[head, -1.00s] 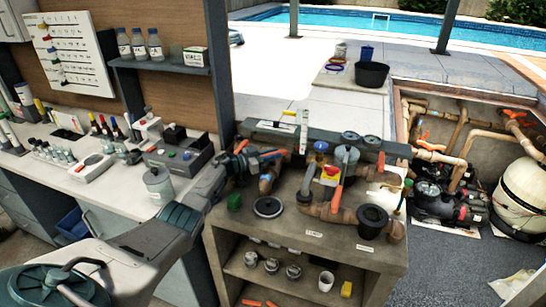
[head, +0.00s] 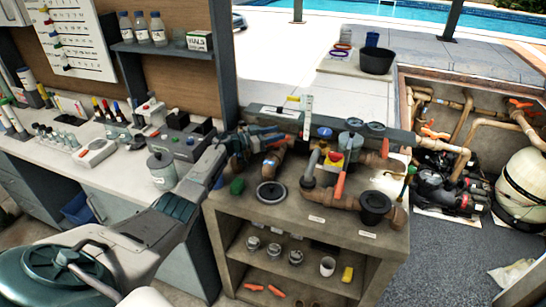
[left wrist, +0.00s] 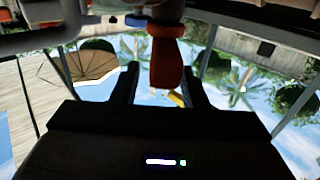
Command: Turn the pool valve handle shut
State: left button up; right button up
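My left gripper (head: 266,140) reaches over the left part of the concrete bench (head: 235,218), at the pipework. In the left wrist view, the two dark fingers (left wrist: 162,88) stand apart. An orange-red valve handle (left wrist: 166,62) hangs between them, with a gap visible on each side. In the head view, this handle is partly covered by the gripper and hard to make out. Another orange handle (head: 340,186) stands at the middle of the bench pipework, and one more (head: 385,148) is at the back right. My right gripper is not in view.
A black cup (head: 374,206), a dark round lid (head: 270,192) and a green knob (head: 237,186) are on the bench top. The bench shelf holds small fittings and a white cup (head: 327,266). A pump pit with an orange handle (head: 435,133) lies at right.

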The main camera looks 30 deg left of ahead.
pick_arm(q)
jog(key=s+d+r, duration=0.1)
jog(key=s+d, duration=0.7)
jog(key=s, duration=0.5)
jog(key=shift+s+d+r+b, duration=0.15)
jog(key=shift+s+d+b, duration=0.1)
jog(key=shift+b, duration=0.15)
